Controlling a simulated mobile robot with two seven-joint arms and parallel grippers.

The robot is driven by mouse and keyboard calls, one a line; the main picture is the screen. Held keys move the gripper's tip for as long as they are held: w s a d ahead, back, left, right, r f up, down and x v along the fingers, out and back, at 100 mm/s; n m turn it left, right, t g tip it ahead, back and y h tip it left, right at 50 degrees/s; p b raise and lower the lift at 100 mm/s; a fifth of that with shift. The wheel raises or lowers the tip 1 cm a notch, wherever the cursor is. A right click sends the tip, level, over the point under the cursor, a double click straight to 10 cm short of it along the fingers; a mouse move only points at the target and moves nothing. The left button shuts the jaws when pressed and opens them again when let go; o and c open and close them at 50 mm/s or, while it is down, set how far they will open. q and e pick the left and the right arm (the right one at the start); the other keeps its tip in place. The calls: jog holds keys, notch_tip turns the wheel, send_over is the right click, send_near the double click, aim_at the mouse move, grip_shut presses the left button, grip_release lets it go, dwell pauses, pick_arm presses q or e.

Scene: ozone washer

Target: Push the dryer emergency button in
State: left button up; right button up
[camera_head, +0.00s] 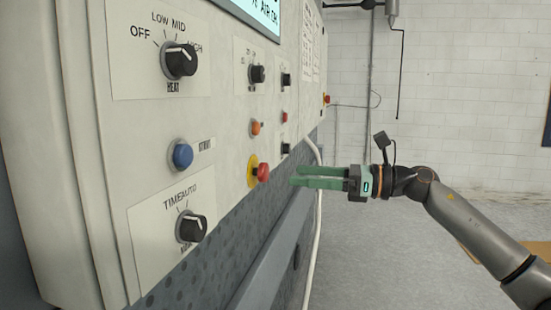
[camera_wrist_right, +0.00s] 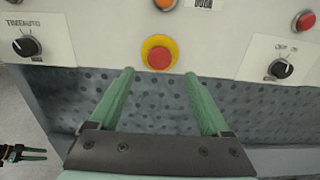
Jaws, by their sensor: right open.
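The dryer emergency button is a red mushroom button (camera_head: 263,172) on a yellow ring, low on the pale control panel (camera_head: 235,110). In the right wrist view the button (camera_wrist_right: 158,58) shows just beyond and between the fingertips. My right gripper (camera_head: 294,175) is open and empty, its green fingers pointing at the panel. In the head view its fingertips are just right of the button, with a small gap. The wrist view also shows the gripper (camera_wrist_right: 159,73) with fingers spread. A small gripper with green fingers (camera_wrist_right: 34,154), apparently my left, shows at lower left there; its opening is unclear.
An orange button (camera_head: 256,128) sits above the emergency button, a blue button (camera_head: 182,155) to its left. A time/auto knob (camera_head: 192,228) is at lower left. Below the panel is a dark perforated surface (camera_wrist_right: 155,105). Open floor (camera_head: 390,260) lies to the right.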

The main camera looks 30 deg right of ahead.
aim_at(267, 173)
jog(key=p+x, duration=0.3)
jog(key=x, duration=0.2)
jog(key=shift+w+a+r, duration=0.2)
jog(key=shift+w+a+f+p, duration=0.2)
jog(key=shift+w+a+p, duration=0.15)
jog(key=shift+w+p, duration=0.05)
grip_shut()
dwell(1.0)
